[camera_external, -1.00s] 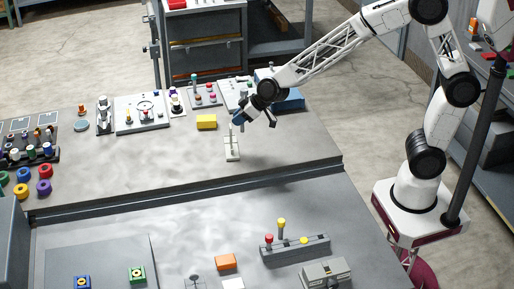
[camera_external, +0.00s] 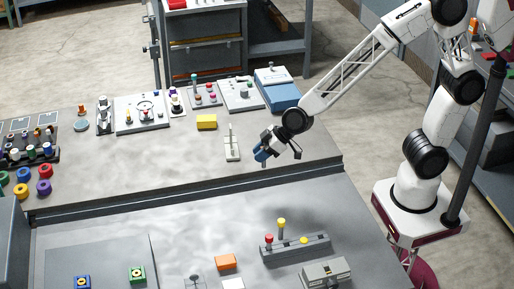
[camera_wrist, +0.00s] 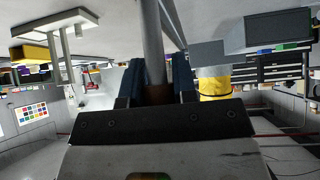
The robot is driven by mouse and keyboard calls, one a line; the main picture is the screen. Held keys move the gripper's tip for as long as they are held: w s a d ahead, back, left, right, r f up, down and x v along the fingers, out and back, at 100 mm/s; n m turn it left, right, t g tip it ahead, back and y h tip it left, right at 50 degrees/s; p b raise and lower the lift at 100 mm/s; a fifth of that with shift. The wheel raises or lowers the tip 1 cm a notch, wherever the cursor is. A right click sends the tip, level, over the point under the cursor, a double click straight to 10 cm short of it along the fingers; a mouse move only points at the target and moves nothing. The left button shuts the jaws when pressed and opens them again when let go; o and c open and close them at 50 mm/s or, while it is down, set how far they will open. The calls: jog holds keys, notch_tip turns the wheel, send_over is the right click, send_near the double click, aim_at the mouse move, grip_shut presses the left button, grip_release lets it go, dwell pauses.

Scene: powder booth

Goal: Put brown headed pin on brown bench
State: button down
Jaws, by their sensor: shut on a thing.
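My gripper (camera_external: 261,153) is above the front right part of the far grey worktop (camera_external: 120,172). In the wrist view its blue fingers (camera_wrist: 156,90) are shut on a pin with a brown head (camera_wrist: 157,94) and a grey shaft (camera_wrist: 152,35). The head lies between the fingers and the shaft extends past them. In the outside view the pin is too small to make out clearly. I cannot pick out a clearly brown bench; both worktops look grey.
A white stand (camera_external: 232,146) is just left of my gripper, with a yellow block (camera_external: 206,121) behind it. The near worktop (camera_external: 190,222) holds a grey block with coloured pins (camera_external: 295,250) and an orange block (camera_external: 226,262). A blue box (camera_external: 277,90) stands at the back.

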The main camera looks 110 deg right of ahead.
jog(key=s+a+f+n+y, duration=0.15)
jog(key=s+a, duration=0.35)
jog(key=a, duration=0.5)
jog(key=s+a+f+n+y, duration=0.1)
jog(key=s+a+n, duration=0.1)
jog(key=s+a, duration=0.5)
jog(key=s+a+f+n+y, duration=0.2)
jog(key=s+a, duration=1)
jog(key=a, duration=0.1)
jog(key=shift+s+f+g, duration=0.15)
jog(key=shift+s+g, duration=0.1)
jog(key=shift+g, duration=0.05)
jog(key=shift+w+n, duration=0.15)
jog(key=shift+n, duration=0.1)
jog(key=w+a+f, duration=0.1)
jog(key=w+a, duration=0.6)
jog(key=w, duration=0.6)
jog(key=shift+f, duration=0.2)
jog(key=shift+w+a, duration=0.1)
jog(key=shift+w, duration=0.05)
jog(key=shift+w+a+f, duration=0.1)
jog(key=shift+w+f, duration=0.05)
jog(key=shift+f, duration=0.8)
jog(key=shift+w+a+f, duration=0.1)
jog(key=shift+w+f, duration=0.05)
jog(key=shift+f, duration=0.75)
